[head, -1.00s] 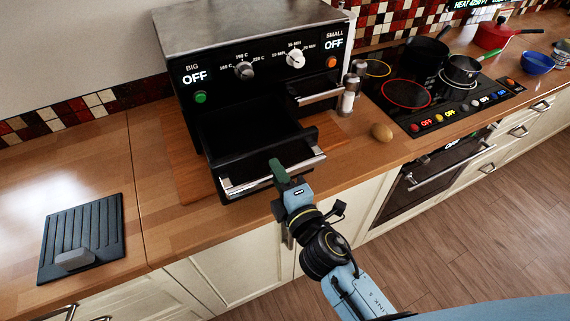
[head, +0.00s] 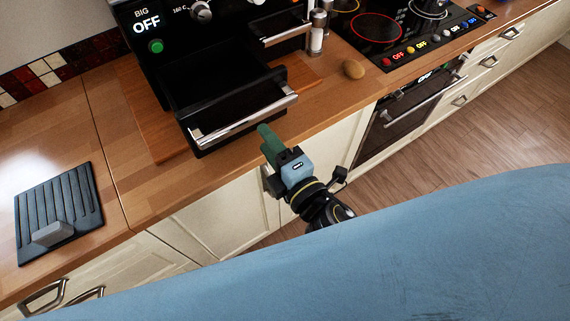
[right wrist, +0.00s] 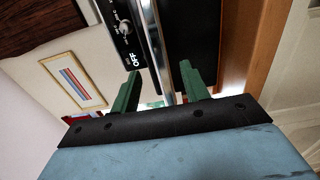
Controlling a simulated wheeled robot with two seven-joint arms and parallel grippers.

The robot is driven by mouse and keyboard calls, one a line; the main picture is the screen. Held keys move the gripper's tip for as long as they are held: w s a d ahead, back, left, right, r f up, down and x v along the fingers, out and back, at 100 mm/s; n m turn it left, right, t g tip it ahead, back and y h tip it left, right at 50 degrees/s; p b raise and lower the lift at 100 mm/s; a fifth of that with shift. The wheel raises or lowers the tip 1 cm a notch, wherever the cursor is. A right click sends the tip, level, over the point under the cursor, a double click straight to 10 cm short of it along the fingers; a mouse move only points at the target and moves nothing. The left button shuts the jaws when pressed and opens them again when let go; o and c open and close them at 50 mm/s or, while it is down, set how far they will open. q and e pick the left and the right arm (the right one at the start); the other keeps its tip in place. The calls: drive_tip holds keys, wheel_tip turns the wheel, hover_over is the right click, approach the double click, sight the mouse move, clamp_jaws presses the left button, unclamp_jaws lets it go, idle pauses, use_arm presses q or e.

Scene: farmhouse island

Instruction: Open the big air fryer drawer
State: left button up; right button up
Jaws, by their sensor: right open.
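The air fryer (head: 225,38) stands on the counter, black, with a BIG dial side reading OFF. Its big drawer (head: 185,92) is pulled out, and its empty-looking inside shows from above. The drawer's chrome handle (head: 245,117) runs along its front. My right gripper (head: 264,130) is in front of the handle, just below it in the head view, with green fingers apart. In the right wrist view the open fingers (right wrist: 160,70) have the chrome handle (right wrist: 152,35) showing beyond and between them; contact cannot be told. My left gripper is not in view.
The smaller drawer's handle (head: 283,36) is to the right. A dark ribbed plate (head: 62,205) lies on the left counter. Cabinet fronts lie below the counter edge.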

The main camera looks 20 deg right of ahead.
drive_tip(key=b+v, duration=0.1)
drive_tip(key=v, duration=0.4)
drive_tip(key=shift+s+d+b, duration=0.1)
drive_tip(key=shift+s+b, duration=0.25)
drive_tip(key=shift+f, duration=0.1)
drive_tip(key=s+d+f+m+g+h+b, duration=0.1)
drive_tip(key=s+f+m+g, duration=0.15)
drive_tip(key=f, duration=0.95)
drive_tip(key=s+d+f+m+g+b, duration=0.1)
drive_tip(key=f+m+g, duration=0.2)
drive_tip(key=f, duration=0.8)
drive_tip(key=s+d+f+m+g+h+b, duration=0.1)
drive_tip(key=s+d+f+m+g, duration=0.1)
drive_tip(key=f, duration=1)
drive_tip(key=s+d+f+m+g+h+b, duration=0.1)
drive_tip(key=s+d+f+m+g, duration=0.3)
drive_tip(key=s+f, duration=0.7)
drive_tip(key=s+d+f+m+g+h+b, duration=0.1)
drive_tip(key=s+d+f+m+g, duration=0.4)
drive_tip(key=s+f, duration=0.6)
drive_tip(key=shift+d+m+h+b, duration=0.3)
drive_tip(key=shift+d+m+b, duration=0.25)
drive_tip(key=shift+d+m, duration=0.5)
